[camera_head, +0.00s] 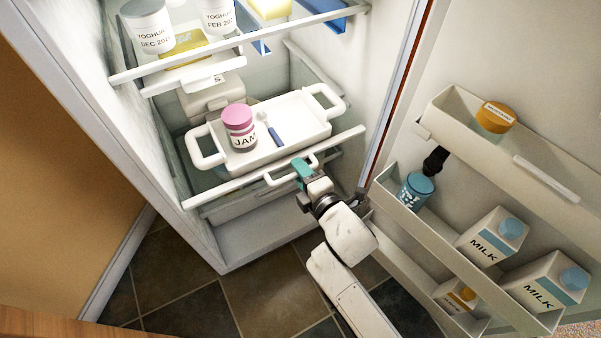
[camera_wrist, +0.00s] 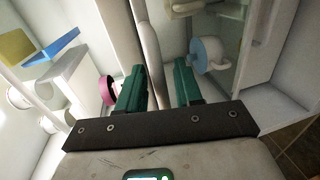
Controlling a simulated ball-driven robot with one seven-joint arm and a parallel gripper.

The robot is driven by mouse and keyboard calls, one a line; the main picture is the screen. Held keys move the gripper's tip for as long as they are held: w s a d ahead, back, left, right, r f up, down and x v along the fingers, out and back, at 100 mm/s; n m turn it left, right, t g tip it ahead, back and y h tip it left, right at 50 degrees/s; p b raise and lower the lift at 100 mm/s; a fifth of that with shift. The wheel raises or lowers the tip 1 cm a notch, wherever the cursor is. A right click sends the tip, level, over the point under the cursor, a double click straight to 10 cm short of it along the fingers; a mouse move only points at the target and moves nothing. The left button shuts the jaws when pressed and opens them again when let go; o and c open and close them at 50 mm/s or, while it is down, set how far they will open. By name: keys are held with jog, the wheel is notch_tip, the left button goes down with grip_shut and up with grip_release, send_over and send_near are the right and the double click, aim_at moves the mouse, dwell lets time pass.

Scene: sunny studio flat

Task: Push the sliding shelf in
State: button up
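The sliding shelf (camera_head: 206,199) is a pale shelf in the fridge, with a long front rail and a small white loop handle (camera_head: 279,180). It stands out a little at the front. My gripper (camera_head: 304,167) is at the right part of this handle. A white tray (camera_head: 205,150) with two loop grips rests on the shelf. It holds a pink-lidded jam jar (camera_head: 239,128) and a blue-handled spoon (camera_head: 274,135).
The upper shelf holds yoghurt tubs (camera_head: 147,27) and a yellow pack (camera_head: 183,52). Tiled floor (camera_head: 180,280) below is clear.

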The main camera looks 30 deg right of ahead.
jog(key=shift+w, duration=0.2)
jog(key=c, duration=0.6)
jog(key=shift+f, duration=0.1)
grip_shut()
jog(key=shift+s+f, duration=0.1)
